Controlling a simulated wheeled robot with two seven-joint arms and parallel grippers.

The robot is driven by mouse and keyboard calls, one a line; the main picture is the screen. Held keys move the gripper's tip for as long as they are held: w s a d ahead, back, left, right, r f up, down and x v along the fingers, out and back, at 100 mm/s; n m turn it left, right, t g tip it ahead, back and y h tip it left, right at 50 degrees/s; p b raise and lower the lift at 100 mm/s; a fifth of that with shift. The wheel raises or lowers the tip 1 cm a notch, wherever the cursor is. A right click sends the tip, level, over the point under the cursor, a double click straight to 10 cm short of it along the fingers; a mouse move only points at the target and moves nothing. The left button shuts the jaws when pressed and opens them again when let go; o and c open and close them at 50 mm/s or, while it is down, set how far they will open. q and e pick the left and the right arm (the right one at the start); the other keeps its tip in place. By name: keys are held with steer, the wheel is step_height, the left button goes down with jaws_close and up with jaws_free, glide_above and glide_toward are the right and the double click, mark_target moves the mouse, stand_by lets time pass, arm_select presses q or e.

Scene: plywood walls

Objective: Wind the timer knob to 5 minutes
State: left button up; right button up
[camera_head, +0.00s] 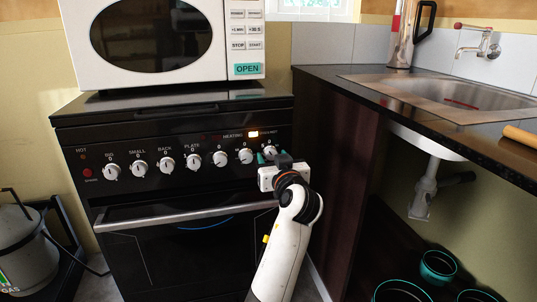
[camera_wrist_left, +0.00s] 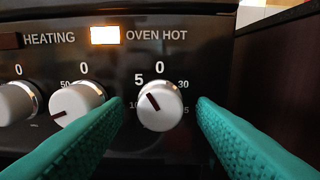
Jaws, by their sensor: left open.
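The timer knob (camera_wrist_left: 160,106) is the rightmost white knob on the black stove panel; it also shows in the head view (camera_head: 270,151). Its dark pointer mark tilts to the upper left, toward the printed 5. The 0 is straight above it, and 30 is at its right. My left gripper (camera_wrist_left: 159,101) is open, with one teal finger on each side of the knob and visible gaps to both. In the head view my left gripper (camera_head: 266,158) is at the right end of the panel. My right gripper is not in view.
More white knobs (camera_head: 194,162) line the panel to the left, the nearest (camera_wrist_left: 77,102) close to the left finger. The oven handle (camera_head: 185,215) runs below. A lit lamp (camera_wrist_left: 105,35) is above. A dark cabinet side (camera_head: 335,170) stands close on the right.

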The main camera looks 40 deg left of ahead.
arm_select(q)
steer(key=shift+c, duration=0.5)
steer(key=c, duration=0.9)
steer(key=shift+o, duration=0.2)
steer(key=shift+r, duration=0.1)
steer(key=o, duration=1)
steer(key=shift+c, duration=0.2)
